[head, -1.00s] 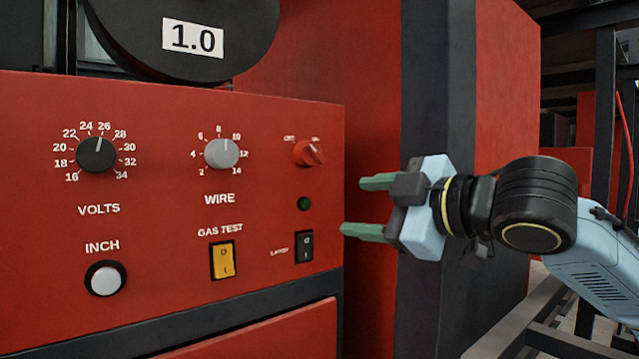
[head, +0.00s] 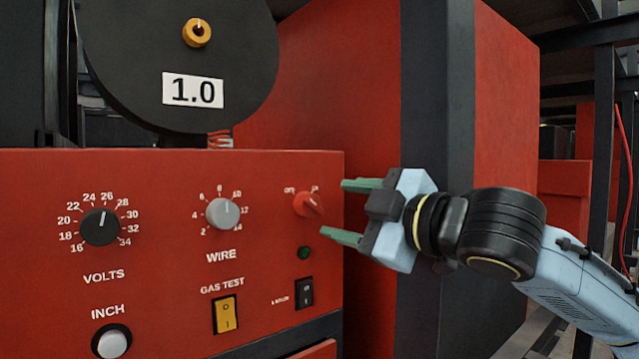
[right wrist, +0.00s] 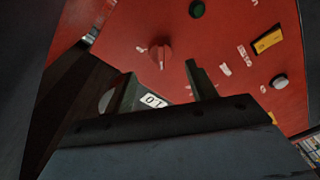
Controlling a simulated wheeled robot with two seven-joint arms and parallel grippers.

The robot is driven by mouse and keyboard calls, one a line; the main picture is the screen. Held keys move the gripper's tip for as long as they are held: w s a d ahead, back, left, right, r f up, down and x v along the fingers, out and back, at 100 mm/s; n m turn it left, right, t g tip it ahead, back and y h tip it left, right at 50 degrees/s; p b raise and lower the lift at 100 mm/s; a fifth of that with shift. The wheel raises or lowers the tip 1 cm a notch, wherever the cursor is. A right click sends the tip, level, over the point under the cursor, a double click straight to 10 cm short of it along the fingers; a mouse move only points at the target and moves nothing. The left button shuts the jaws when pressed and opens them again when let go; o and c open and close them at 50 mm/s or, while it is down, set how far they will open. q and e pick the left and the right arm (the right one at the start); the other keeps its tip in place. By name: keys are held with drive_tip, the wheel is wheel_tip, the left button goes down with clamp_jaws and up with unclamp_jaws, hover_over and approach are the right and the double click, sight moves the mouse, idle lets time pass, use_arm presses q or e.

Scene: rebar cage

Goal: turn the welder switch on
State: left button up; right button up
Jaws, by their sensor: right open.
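The welder switch, a small red rotary knob (head: 308,204) with an off label at its upper left and a second, blurred label at its upper right, is on the red front panel, near its right edge. It also shows in the right wrist view (right wrist: 160,53). Which label it points at is too small to tell. My right gripper (head: 335,208) is open and empty just right of the knob, its two green fingers one above the other and pointing left at it. In the right wrist view the fingers (right wrist: 164,78) are spread, with the knob beyond them. My left gripper is not in view.
The panel (head: 150,190) also carries a volts knob (head: 100,227), a wire knob (head: 222,213), a green lamp (head: 304,253), a yellow gas test switch (head: 226,313), a black rocker switch (head: 304,292) and a white inch button (head: 112,343). A black spool (head: 245,60) stands above.

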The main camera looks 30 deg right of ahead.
sight(317, 206)
drive_tip(key=w+p, duration=0.1)
drive_tip(key=w, duration=0.3)
drive_tip(key=shift+a+r+p, duration=0.1)
drive_tip(key=shift+a+p, duration=0.3)
drive_tip(key=shift+w+a, duration=0.15)
drive_tip(key=shift+w, duration=0.7)
drive_tip(key=c, duration=1)
